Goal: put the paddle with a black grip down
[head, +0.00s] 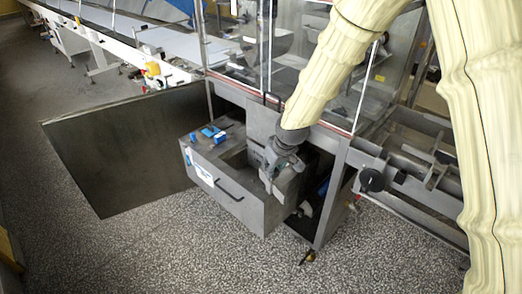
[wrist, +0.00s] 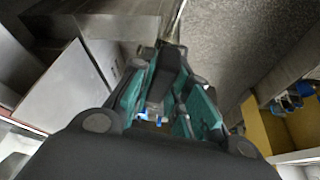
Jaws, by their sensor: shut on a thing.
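My gripper (head: 270,178) is low at the open drawer in the head view, by the drawer's right side. In the wrist view its teal-padded fingers (wrist: 160,100) are closed around a dark, narrow piece, the black grip (wrist: 166,68) of the paddle. The rest of the paddle is not clear; my gripper and arm hide it in the head view. I cannot tell whether the paddle touches anything below.
The grey drawer (head: 228,200) stands pulled out, with small blue items (head: 211,131) on its left part. A dark open door panel (head: 120,150) is to its left. The machine's frame post (head: 333,190) stands close on the right. Speckled floor is clear in front.

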